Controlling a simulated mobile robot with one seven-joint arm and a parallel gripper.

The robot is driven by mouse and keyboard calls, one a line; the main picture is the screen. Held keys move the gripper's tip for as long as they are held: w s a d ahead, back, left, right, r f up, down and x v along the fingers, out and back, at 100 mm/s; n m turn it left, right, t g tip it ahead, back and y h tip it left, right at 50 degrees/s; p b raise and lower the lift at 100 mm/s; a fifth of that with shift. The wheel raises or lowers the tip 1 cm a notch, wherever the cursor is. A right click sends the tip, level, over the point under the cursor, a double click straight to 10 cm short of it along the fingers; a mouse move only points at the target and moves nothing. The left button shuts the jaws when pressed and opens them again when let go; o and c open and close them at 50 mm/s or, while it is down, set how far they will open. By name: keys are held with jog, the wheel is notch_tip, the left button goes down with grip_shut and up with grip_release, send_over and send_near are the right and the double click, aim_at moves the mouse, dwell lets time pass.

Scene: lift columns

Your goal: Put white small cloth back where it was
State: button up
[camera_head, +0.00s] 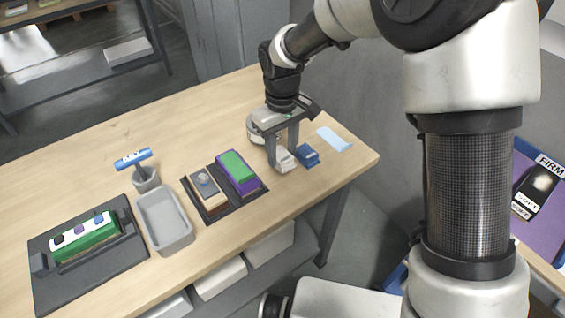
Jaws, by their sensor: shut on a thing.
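My gripper (283,158) points down over the right part of the wooden table. It is shut on a small white cloth (285,162), which shows between and below the fingertips. The cloth is low, at or just above the table top; I cannot tell if it touches. A dark blue folded thing (308,154) lies just right of it, and a flat light blue piece (334,139) lies further right. The fingers hide part of the white cloth.
Left of my gripper, a dark tray (213,215) holds a purple-and-green block (238,170) and a beige block (207,189). A grey bin (165,220), a cup (146,180) with a blue-handled tool and a black board (45,285) stand further left. A round whitish object (254,130) sits behind the gripper.

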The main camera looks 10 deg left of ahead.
aim_at(282, 155)
jog(key=shift+f, duration=2)
jog(key=shift+f+b, duration=0.15)
jog(key=shift+b, duration=0.15)
jog(key=o, duration=0.9)
jog(key=shift+o, duration=0.2)
notch_tip(282, 155, up, 12)
jog(key=shift+d+r+p, duration=0.1)
jog(key=shift+r+p, duration=0.15)
jog(key=shift+p, duration=0.5)
